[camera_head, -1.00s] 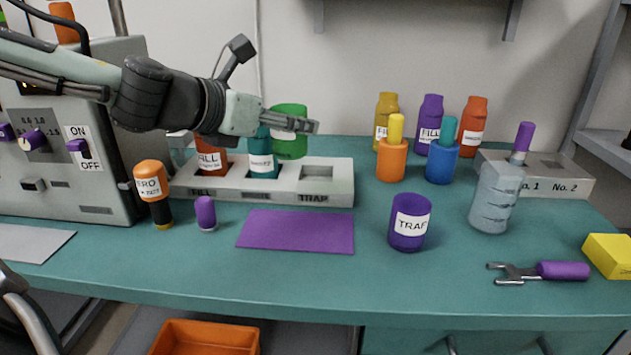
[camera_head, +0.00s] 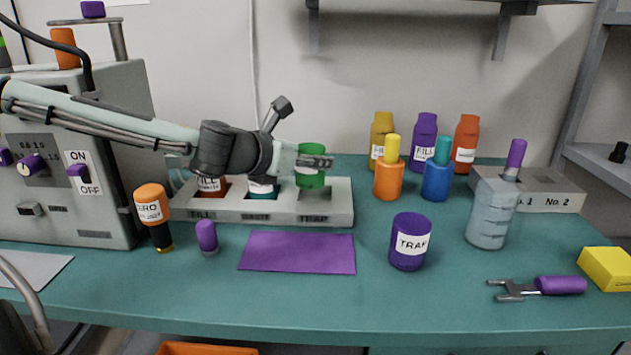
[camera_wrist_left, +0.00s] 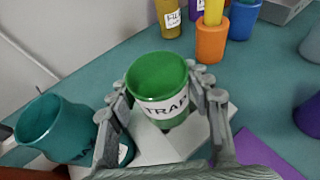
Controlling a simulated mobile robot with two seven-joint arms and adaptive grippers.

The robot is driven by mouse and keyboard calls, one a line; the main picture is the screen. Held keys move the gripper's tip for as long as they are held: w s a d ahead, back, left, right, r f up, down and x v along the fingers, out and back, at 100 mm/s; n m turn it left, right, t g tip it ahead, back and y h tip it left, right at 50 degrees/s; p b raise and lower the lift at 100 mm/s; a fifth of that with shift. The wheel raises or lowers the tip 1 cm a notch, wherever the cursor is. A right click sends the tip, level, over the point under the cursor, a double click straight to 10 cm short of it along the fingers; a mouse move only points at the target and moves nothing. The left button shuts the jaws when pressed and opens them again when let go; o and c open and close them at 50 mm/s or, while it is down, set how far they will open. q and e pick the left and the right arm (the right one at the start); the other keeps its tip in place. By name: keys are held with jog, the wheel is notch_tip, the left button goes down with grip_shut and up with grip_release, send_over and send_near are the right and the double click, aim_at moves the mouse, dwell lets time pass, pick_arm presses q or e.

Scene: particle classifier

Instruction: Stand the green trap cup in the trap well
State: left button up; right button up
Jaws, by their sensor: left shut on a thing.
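The green trap cup (camera_head: 310,180) is upright at the TRAP end of the pale rack (camera_head: 300,217). My left gripper (camera_head: 318,161) is shut on the cup. In the left wrist view the cup (camera_wrist_left: 158,78) sits between both fingers (camera_wrist_left: 165,100), its TRAP label facing the camera and its open top visible.
An orange cup (camera_head: 211,187) and a teal cup (camera_head: 262,188) occupy the rack's other wells. A grey machine (camera_head: 90,190) stands left. The bench's front middle is clear.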

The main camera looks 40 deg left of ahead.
aim_at(315, 179)
pick_arm(q)
jog(key=shift+x, duration=1.2)
notch_tip(315, 179, down, 4)
jog(key=shift+s+r+b, duration=0.1)
jog(key=shift+r+b, duration=0.1)
jog(key=shift+b, duration=0.5)
jog(key=shift+a+f, duration=0.1)
jog(key=shift+f, duration=0.25)
pick_arm(e)
notch_tip(315, 179, up, 4)
jog(key=shift+w+d+r, duration=0.1)
jog(key=shift+r, duration=0.1)
pick_arm(q)
jog(key=shift+f, duration=0.15)
jog(key=o, duration=1.2)
pick_arm(e)
jog(key=shift+r, duration=0.4)
